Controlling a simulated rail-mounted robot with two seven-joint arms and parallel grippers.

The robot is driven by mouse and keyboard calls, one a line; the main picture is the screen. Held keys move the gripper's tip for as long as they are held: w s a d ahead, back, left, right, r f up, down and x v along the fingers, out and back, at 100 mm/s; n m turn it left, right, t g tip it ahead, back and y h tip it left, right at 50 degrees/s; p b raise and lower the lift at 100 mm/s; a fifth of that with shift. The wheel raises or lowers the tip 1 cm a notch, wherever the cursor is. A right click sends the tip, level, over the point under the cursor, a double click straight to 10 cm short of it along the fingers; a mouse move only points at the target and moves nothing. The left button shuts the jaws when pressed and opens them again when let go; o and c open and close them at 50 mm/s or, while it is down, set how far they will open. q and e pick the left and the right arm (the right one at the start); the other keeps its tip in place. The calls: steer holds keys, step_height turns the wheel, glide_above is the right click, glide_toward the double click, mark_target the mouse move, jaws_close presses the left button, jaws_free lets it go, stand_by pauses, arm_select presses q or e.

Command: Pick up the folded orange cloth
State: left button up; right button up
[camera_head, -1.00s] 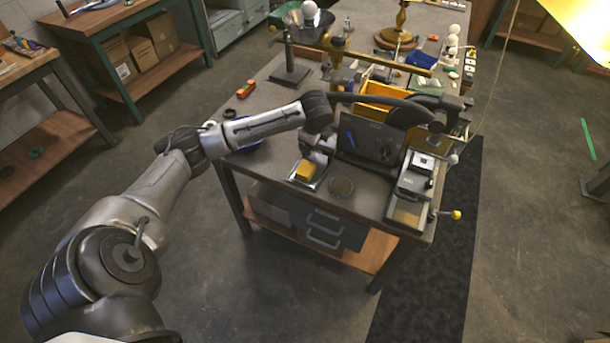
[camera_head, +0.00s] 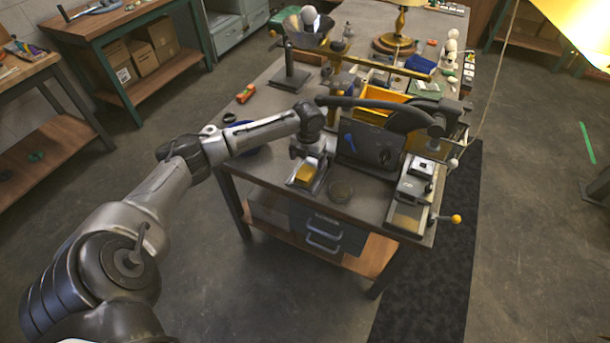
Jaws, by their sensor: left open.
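The folded orange cloth (camera_head: 303,174) is a small yellow-orange block in a small metal tray (camera_head: 292,184) near the front left corner of the workbench. My left gripper (camera_head: 309,163) points down right over the tray, its fingers at the far side of the cloth and partly hiding it. Its jaws are open. I cannot tell whether the fingers touch the cloth. My right gripper is not in view.
A dark grey machine (camera_head: 369,146) with a blue lever stands just right of the gripper. An orange bin (camera_head: 380,104) is behind the machine. A small device (camera_head: 414,184) sits at the right edge.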

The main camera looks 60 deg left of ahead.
mark_target(306, 172)
arm_select(q)
steer(key=shift+s+a+f+b, duration=0.1)
steer(key=shift+f+b, duration=0.1)
steer(key=shift+f, duration=0.9)
steer(key=shift+s+f+b, duration=0.1)
steer(key=shift+f+b, duration=0.05)
steer(key=shift+f, duration=0.9)
steer(key=shift+s+a+f+b, duration=0.1)
steer(key=shift+f+b, duration=0.1)
steer(key=shift+f, duration=0.9)
steer(key=shift+c, duration=0.3)
steer(key=shift+c, duration=0.8)
steer(key=c, duration=0.9)
steer(key=shift+o, duration=0.2)
steer(key=shift+r, duration=0.45)
step_height(306, 172, up, 4)
steer(key=shift+f+p, duration=0.25)
steer(key=shift+p, duration=0.25)
steer(key=w+d+r+p, duration=0.1)
steer(key=d+r, duration=0.2)
steer(key=d, duration=0.2)
steer(key=w+d+r, duration=0.2)
steer(key=d+r, duration=0.1)
steer(key=d, duration=0.3)
steer(key=shift+w+r+p, duration=0.3)
steer(key=shift+r+p, duration=0.05)
steer(key=shift+p, duration=0.05)
steer(key=shift+d, duration=0.1)
